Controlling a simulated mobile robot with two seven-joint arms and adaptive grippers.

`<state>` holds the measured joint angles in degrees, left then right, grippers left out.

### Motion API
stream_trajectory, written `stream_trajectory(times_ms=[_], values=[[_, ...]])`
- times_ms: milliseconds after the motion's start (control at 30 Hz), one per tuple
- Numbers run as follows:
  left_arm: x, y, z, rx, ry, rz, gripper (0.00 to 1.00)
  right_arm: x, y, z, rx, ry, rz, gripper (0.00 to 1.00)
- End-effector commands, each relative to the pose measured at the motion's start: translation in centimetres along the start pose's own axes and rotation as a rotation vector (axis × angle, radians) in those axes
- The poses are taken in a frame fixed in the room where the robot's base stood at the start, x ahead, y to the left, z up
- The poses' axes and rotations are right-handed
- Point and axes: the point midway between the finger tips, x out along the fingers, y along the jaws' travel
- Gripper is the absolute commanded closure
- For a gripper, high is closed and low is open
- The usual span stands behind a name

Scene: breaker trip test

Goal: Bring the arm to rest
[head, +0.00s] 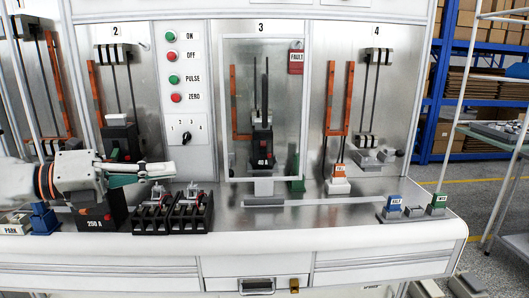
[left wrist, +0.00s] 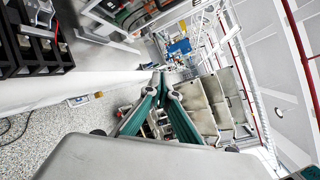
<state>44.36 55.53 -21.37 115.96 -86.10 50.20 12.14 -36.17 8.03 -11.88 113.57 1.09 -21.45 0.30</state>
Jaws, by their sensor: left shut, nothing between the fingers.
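My left gripper (head: 168,168) reaches in from the left above the bench, pointing right. Its fingers are closed together with nothing between them; in the left wrist view the green fingers (left wrist: 163,78) meet at their tips. It is above and just left of two black terminal blocks (head: 172,208). A black block marked 250 A (head: 97,217) stands below my wrist. A plate marked PARK (head: 14,229) lies at the far left, beside a blue block (head: 43,218). My right gripper is out of view.
The panel behind holds bays 2, 3 and 4, with a 40 A breaker (head: 263,146) behind a framed door and a red FAULT tag (head: 296,61). The front bench edge is clear.

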Motion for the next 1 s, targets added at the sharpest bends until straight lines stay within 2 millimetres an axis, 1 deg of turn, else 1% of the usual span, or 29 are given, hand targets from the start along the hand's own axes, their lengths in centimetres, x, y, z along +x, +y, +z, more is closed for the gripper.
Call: stream_trajectory(times_ms=[33, 100, 167, 267, 367, 467, 500, 567, 600, 667, 700, 767, 800, 867, 900, 967, 1000], values=[[1.2, 0.7, -1.6, -0.084, -0.004, -0.059, 1.00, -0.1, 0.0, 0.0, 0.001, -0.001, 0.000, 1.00], [2.3, 1.4, -3.1, -0.200, -0.028, -0.141, 1.00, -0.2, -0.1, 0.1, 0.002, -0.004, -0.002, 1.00], [3.0, 2.2, -4.2, -0.303, -0.061, -0.203, 1.00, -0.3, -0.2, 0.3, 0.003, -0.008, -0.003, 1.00], [3.7, 4.1, -5.9, -0.487, -0.134, -0.286, 1.00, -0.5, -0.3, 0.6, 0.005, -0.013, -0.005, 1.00], [4.0, 6.9, -7.7, -0.680, -0.226, -0.343, 1.00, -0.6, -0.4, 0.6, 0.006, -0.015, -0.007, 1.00], [3.9, 10.6, -9.8, -0.882, -0.335, -0.369, 1.00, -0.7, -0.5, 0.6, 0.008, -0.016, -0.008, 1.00], [3.7, 12.2, -10.9, -0.962, -0.381, -0.370, 1.00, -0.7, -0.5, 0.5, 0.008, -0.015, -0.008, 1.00], [3.3, 14.9, -12.8, -1.086, -0.455, -0.364, 1.00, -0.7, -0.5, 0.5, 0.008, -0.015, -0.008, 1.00], [3.0, 16.8, -14.2, -1.169, -0.506, -0.353, 1.00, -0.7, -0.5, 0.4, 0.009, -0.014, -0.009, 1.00], [2.5, 19.6, -16.9, -1.292, -0.584, -0.328, 1.00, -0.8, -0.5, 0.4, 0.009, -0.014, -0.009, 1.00], [2.0, 21.4, -18.8, -1.374, -0.636, -0.306, 1.00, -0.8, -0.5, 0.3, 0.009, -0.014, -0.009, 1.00], [1.3, 24.0, -22.1, -1.490, -0.711, -0.265, 1.00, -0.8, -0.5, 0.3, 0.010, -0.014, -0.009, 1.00], [0.7, 25.5, -24.2, -1.564, -0.757, -0.236, 1.00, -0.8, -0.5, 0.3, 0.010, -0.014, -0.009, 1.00], [-0.1, 27.6, -27.8, -1.665, -0.824, -0.185, 1.00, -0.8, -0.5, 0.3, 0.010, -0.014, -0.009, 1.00], [-0.7, 28.8, -30.2, -1.732, -0.867, -0.150, 1.00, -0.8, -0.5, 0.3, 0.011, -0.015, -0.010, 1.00], [-1.5, 30.2, -34.0, -1.828, -0.927, -0.092, 1.00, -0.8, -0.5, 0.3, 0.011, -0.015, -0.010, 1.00], [-2.1, 31.0, -36.6, -1.888, -0.964, -0.053, 1.00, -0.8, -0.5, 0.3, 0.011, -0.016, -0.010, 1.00]])
